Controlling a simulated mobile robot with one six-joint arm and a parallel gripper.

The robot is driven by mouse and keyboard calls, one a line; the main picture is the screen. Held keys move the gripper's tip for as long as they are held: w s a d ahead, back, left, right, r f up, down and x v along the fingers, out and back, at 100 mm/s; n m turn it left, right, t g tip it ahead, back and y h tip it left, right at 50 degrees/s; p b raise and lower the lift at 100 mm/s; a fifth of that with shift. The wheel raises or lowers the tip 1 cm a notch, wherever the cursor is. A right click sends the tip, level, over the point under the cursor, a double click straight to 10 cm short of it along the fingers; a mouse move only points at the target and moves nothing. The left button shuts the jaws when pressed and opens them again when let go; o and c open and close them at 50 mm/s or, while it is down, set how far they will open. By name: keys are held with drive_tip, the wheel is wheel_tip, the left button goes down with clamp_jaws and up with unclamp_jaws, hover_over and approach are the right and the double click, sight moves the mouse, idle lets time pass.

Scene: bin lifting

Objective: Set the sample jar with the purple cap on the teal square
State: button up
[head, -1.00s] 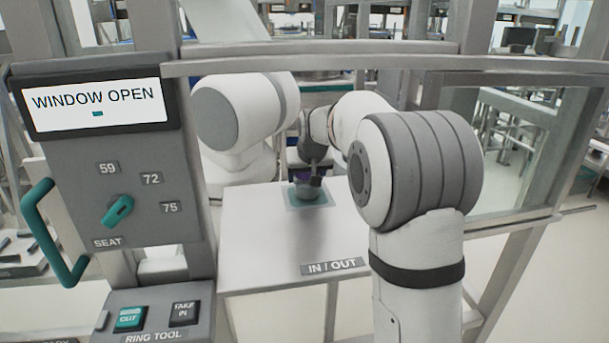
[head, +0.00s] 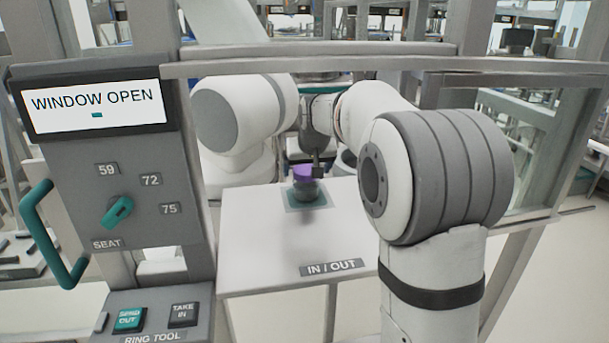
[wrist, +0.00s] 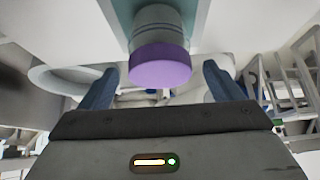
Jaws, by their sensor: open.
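The sample jar (head: 307,187) stands upright on the teal square (head: 325,202) on the white table. Its purple cap (head: 303,171) is on top. In the wrist view the purple cap (wrist: 160,67) faces me, with the grey jar body behind it and the teal square (wrist: 194,12) around its base. My gripper (wrist: 158,85) is open, its two blue-grey fingers on either side of the view, with a gap between each finger and the cap. In the head view my gripper (head: 318,168) is small and partly hidden, just behind the jar.
The white table (head: 255,245) bears an IN / OUT label at its front and has free room around the square. A control panel (head: 125,190) with a teal handle stands at the left; its screen reads WINDOW OPEN. A metal rail (head: 400,62) crosses above the table.

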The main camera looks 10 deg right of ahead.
drive_tip(key=shift+v, duration=1.6)
